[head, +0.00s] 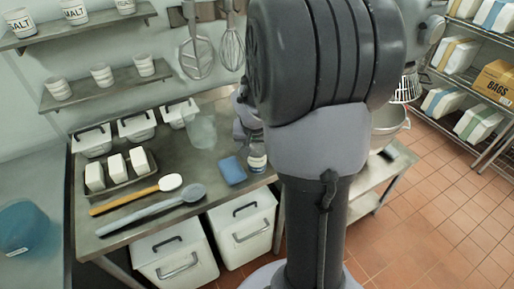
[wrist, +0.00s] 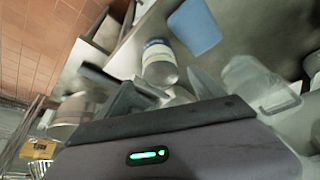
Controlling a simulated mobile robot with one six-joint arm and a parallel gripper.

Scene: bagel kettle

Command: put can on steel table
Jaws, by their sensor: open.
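The can (head: 257,160), with a white band and blue stripes, shows at the right end of the steel table (head: 150,220), partly hidden by my arm. In the wrist view the can (wrist: 160,65) lies in line with the space between the fingers of my gripper (wrist: 150,88). My gripper is open and holds nothing that I can see. Whether a finger touches the can is unclear. In the head view my arm hides most of the gripper.
A blue sponge (head: 232,171) lies close to the can. A clear container (head: 201,130) stands behind it. Two long utensils (head: 150,210) lie along the front edge. White blocks on a tray (head: 115,172) stand left. A metal pot (head: 388,124) is right, past my arm.

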